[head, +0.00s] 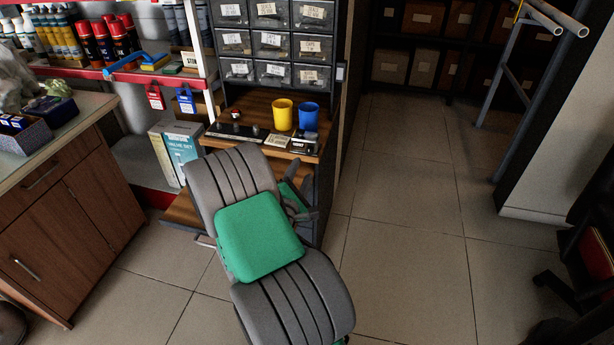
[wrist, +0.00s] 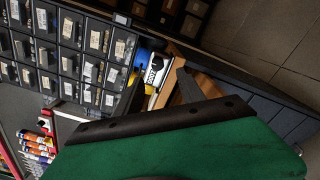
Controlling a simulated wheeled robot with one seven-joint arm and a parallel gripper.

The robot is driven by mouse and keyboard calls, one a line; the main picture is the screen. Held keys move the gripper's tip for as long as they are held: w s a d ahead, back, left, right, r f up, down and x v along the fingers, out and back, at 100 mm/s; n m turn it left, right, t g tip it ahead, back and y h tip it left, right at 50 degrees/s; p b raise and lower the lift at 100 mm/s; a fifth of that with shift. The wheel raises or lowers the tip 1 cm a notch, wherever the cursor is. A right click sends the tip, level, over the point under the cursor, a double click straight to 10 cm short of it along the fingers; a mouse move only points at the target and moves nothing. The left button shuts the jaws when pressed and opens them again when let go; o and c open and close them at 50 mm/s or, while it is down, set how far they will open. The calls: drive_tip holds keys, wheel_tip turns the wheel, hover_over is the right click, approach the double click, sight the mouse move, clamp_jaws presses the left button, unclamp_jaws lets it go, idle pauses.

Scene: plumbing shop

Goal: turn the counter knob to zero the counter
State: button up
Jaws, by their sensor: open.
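The counter looks to be the small dark box with a white label (head: 304,146), near the front right corner of the wooden bench shelf. In the wrist view a white label with dark lettering (wrist: 155,68) shows beside the blue and yellow cups. I cannot make out the knob or any digits. My gripper (head: 304,205) is open and empty, to the right of my arm and in front of and below the shelf's edge, apart from the counter. In the wrist view my green wrist housing fills the lower part and hides much of the shelf.
A yellow cup (head: 283,114) and a blue cup (head: 309,117) stand just behind the counter. A dark strip with small knobs (head: 237,131) lies to the left. A drawer cabinet (head: 270,45) rises behind. A wooden cupboard (head: 75,190) stands at left.

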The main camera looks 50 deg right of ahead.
sight(309, 153)
drive_tip(key=x, duration=0.7)
drive_tip(key=shift+w+d+r+p, duration=0.15)
drive_tip(key=shift+w+d+p, duration=0.1)
drive_tip(key=shift+d+p, duration=0.1)
drive_tip(key=shift+a, duration=0.1)
clamp_jaws()
